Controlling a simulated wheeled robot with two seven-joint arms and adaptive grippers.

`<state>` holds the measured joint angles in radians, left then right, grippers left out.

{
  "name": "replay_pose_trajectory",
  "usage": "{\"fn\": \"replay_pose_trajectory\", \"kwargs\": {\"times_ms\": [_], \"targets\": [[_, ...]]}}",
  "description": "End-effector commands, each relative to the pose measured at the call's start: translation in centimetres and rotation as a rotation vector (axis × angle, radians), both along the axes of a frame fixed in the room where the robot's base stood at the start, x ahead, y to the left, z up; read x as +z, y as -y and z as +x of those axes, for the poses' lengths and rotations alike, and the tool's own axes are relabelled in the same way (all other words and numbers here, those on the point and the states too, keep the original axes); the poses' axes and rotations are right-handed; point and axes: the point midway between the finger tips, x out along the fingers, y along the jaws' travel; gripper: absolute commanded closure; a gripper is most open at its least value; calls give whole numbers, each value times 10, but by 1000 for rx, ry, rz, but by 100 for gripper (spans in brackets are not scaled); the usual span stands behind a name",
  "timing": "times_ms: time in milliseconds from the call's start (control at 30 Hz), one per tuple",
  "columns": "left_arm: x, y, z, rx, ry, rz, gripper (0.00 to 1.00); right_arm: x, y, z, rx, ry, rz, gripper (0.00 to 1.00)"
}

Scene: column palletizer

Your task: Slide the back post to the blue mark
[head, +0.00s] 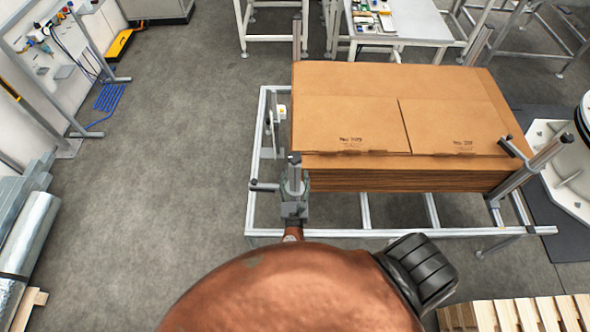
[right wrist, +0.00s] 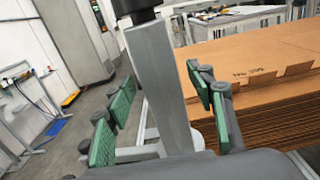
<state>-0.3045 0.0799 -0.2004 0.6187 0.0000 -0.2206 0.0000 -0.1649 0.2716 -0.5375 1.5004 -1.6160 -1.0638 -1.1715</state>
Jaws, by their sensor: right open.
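A grey metal post (head: 295,175) with a black cap and a side handle stands at the near left corner of the frame, beside the cardboard stack. In the right wrist view this post (right wrist: 160,85) rises upright between the green finger pads. My right gripper (head: 294,212) is open around the post, and gaps show between pads and post. Other posts stand at the near right (head: 532,165), far left (head: 297,38) and far right (head: 477,46) of the stack. I cannot make out a blue mark in either view. My left gripper is not in view.
The flat cardboard stack (head: 400,105) rests on the metal frame (head: 390,233). A white table (head: 415,25) stands behind it. A wooden pallet (head: 515,315) lies at the lower right. Blue cable (head: 108,97) lies at the left wall. The floor left of the frame is clear.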

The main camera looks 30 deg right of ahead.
Motion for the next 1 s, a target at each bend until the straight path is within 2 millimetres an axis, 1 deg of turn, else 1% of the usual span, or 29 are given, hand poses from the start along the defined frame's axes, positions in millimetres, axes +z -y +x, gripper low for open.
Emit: {"fn": "replay_pose_trajectory", "kwargs": {"times_ms": [33,200,333,567,1000], "targets": [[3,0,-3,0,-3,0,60,2,4,7,1,1,-2,50],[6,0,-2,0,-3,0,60,1,13,21,1,0,0,50],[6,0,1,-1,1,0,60,0,15,24,0,0,1,50],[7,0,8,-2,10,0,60,-1,15,25,0,-1,2,51],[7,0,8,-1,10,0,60,-1,15,24,1,-1,3,81]]}}
